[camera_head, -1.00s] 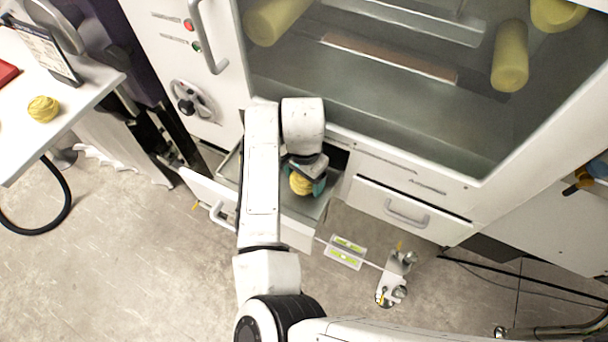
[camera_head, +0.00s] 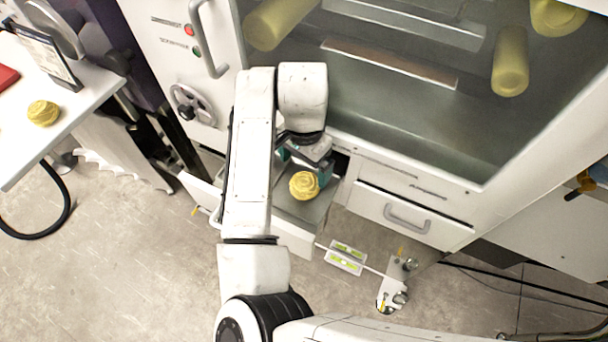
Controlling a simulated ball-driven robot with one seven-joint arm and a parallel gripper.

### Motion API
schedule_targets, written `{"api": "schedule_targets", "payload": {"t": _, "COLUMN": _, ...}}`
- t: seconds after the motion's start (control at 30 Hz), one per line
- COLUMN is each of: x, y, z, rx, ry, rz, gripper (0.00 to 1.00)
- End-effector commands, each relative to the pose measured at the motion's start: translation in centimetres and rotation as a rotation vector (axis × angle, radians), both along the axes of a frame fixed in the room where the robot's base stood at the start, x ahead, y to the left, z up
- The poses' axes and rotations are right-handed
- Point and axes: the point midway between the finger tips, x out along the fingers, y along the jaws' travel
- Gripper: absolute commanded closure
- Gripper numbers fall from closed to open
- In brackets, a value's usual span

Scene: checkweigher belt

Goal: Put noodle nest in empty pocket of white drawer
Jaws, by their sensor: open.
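A yellow noodle nest (camera_head: 304,185) lies in the open white drawer (camera_head: 294,237), on the right part of its grey floor. My gripper (camera_head: 300,168) is open, just behind the nest in the picture, with its teal fingers close to it. I cannot tell whether a finger still touches the nest. My arm covers the middle and left of the drawer, so its pockets and dividers are mostly hidden. A second noodle nest (camera_head: 43,113) sits on the white table at the left.
A closed white drawer (camera_head: 408,214) with a grey handle is to the right. The glass-fronted cabinet (camera_head: 400,110) rises behind the drawers. A bracket with green-yellow vials (camera_head: 345,256) is near the open drawer's front right.

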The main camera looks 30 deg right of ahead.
Motion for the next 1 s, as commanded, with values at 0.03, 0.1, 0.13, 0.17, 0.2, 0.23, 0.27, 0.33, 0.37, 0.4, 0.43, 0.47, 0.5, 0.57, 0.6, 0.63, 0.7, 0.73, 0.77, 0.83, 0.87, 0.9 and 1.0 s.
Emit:
{"api": "schedule_targets", "payload": {"t": 0.03, "x": 0.1, "y": 0.0, "z": 0.9, "rx": 0.000, "ry": -0.003, "rz": -0.001, "gripper": 0.00}}
{"api": "schedule_targets", "payload": {"t": 0.1, "x": 0.1, "y": 0.0, "z": 2.1, "rx": 0.001, "ry": -0.003, "rz": 0.000, "gripper": 0.00}}
{"api": "schedule_targets", "payload": {"t": 0.13, "x": 0.1, "y": 0.0, "z": 2.4, "rx": 0.001, "ry": -0.002, "rz": 0.000, "gripper": 0.00}}
{"api": "schedule_targets", "payload": {"t": 0.17, "x": 0.0, "y": 0.0, "z": 2.8, "rx": 0.000, "ry": -0.001, "rz": 0.000, "gripper": 0.00}}
{"api": "schedule_targets", "payload": {"t": 0.2, "x": 0.1, "y": 0.0, "z": 3.2, "rx": -0.001, "ry": -0.001, "rz": 0.000, "gripper": 0.00}}
{"api": "schedule_targets", "payload": {"t": 0.23, "x": 0.1, "y": 0.0, "z": 3.5, "rx": -0.001, "ry": -0.001, "rz": 0.000, "gripper": 0.00}}
{"api": "schedule_targets", "payload": {"t": 0.27, "x": 0.0, "y": 0.0, "z": 3.7, "rx": -0.001, "ry": -0.001, "rz": -0.001, "gripper": 0.00}}
{"api": "schedule_targets", "payload": {"t": 0.33, "x": 0.0, "y": 0.0, "z": 4.1, "rx": 0.001, "ry": 0.000, "rz": 0.000, "gripper": 0.00}}
{"api": "schedule_targets", "payload": {"t": 0.37, "x": 0.0, "y": 0.0, "z": 4.2, "rx": 0.001, "ry": 0.000, "rz": 0.000, "gripper": 0.00}}
{"api": "schedule_targets", "payload": {"t": 0.4, "x": 0.0, "y": 0.0, "z": 4.3, "rx": 0.001, "ry": 0.000, "rz": 0.000, "gripper": 0.00}}
{"api": "schedule_targets", "payload": {"t": 0.43, "x": 0.0, "y": 0.0, "z": 4.3, "rx": 0.001, "ry": 0.000, "rz": 0.001, "gripper": 0.00}}
{"api": "schedule_targets", "payload": {"t": 0.47, "x": 0.0, "y": 0.0, "z": 4.3, "rx": 0.000, "ry": 0.000, "rz": 0.001, "gripper": 0.00}}
{"api": "schedule_targets", "payload": {"t": 0.5, "x": 0.0, "y": 0.0, "z": 4.3, "rx": 0.000, "ry": 0.000, "rz": 0.001, "gripper": 0.00}}
{"api": "schedule_targets", "payload": {"t": 0.57, "x": 0.0, "y": 0.0, "z": 4.3, "rx": 0.000, "ry": 0.000, "rz": 0.001, "gripper": 0.00}}
{"api": "schedule_targets", "payload": {"t": 0.6, "x": 0.0, "y": 0.0, "z": 4.3, "rx": 0.000, "ry": 0.000, "rz": 0.001, "gripper": 0.00}}
{"api": "schedule_targets", "payload": {"t": 0.63, "x": 0.0, "y": 0.0, "z": 4.3, "rx": 0.000, "ry": 0.000, "rz": 0.001, "gripper": 0.00}}
{"api": "schedule_targets", "payload": {"t": 0.7, "x": 0.0, "y": 0.0, "z": 4.3, "rx": 0.000, "ry": 0.000, "rz": 0.001, "gripper": 0.00}}
{"api": "schedule_targets", "payload": {"t": 0.73, "x": 0.0, "y": 0.0, "z": 4.3, "rx": 0.000, "ry": 0.000, "rz": 0.001, "gripper": 0.00}}
{"api": "schedule_targets", "payload": {"t": 0.77, "x": 0.0, "y": 0.0, "z": 4.3, "rx": 0.000, "ry": 0.000, "rz": 0.001, "gripper": 0.00}}
{"api": "schedule_targets", "payload": {"t": 0.83, "x": 0.0, "y": 0.0, "z": 4.3, "rx": 0.000, "ry": 0.000, "rz": 0.001, "gripper": 0.00}}
{"api": "schedule_targets", "payload": {"t": 0.87, "x": 0.0, "y": 0.0, "z": 4.3, "rx": 0.000, "ry": 0.000, "rz": 0.001, "gripper": 0.00}}
{"api": "schedule_targets", "payload": {"t": 0.9, "x": 0.0, "y": 0.0, "z": 4.3, "rx": 0.000, "ry": 0.000, "rz": 0.001, "gripper": 0.00}}
{"api": "schedule_targets", "payload": {"t": 1.0, "x": 0.0, "y": 0.0, "z": 4.3, "rx": 0.000, "ry": 0.000, "rz": 0.001, "gripper": 0.00}}
